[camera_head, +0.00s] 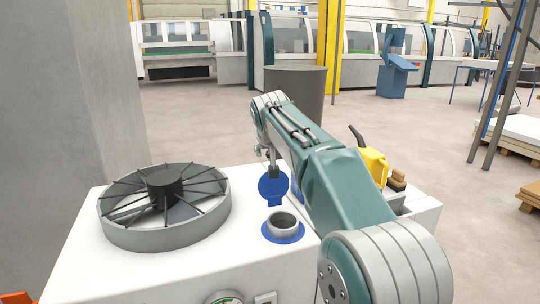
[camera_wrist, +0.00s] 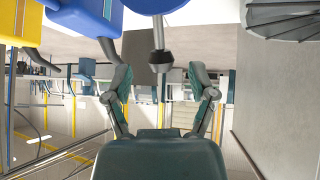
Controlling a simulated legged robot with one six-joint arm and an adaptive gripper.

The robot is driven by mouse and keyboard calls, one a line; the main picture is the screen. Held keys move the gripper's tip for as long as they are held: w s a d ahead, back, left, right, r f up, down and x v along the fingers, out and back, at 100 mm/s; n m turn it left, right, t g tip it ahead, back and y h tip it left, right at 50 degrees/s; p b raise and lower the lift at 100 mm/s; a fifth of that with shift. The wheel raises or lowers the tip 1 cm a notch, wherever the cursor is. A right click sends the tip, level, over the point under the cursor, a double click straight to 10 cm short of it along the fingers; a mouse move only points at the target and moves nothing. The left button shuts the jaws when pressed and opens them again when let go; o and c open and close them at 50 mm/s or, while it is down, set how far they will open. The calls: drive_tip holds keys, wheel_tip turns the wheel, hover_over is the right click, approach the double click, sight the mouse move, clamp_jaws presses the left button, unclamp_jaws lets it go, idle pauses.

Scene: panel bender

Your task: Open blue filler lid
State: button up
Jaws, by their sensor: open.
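The blue filler lid (camera_head: 272,186) stands raised, roughly upright, behind the open grey filler neck (camera_head: 283,224) with its blue ring. A grey stem with a dark end (camera_head: 274,172) sticks up from the lid. In the wrist view the lid's edge (camera_wrist: 160,4) is at the top, and its stem with a black knob (camera_wrist: 159,58) reaches down between my fingers. My gripper (camera_wrist: 160,82) is open, one finger on each side of the knob, with visible gaps. In the head view my arm mostly hides the gripper, just above the lid.
A round grey fan (camera_head: 165,203) sits on the white machine top (camera_head: 90,262) at left. A yellow can (camera_head: 374,166) with a dark spout stands right of my arm. A grey pillar (camera_head: 88,90) rises at left, and a grey bin (camera_head: 305,88) stands behind.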

drive_tip(key=v, duration=0.9)
drive_tip(key=shift+a, duration=0.15)
drive_tip(key=s+d+f+g, duration=0.1)
drive_tip(key=s+d+f, duration=0.3)
drive_tip(key=s, duration=0.6)
drive_tip(key=s+d+f+g, duration=0.1)
drive_tip(key=s+d+f, duration=0.2)
drive_tip(key=s+d, duration=0.5)
drive_tip(key=s+d+f+m+g, duration=0.1)
drive_tip(key=s+f, duration=1.3)
drive_tip(key=s, duration=0.4)
drive_tip(key=shift+s, duration=0.2)
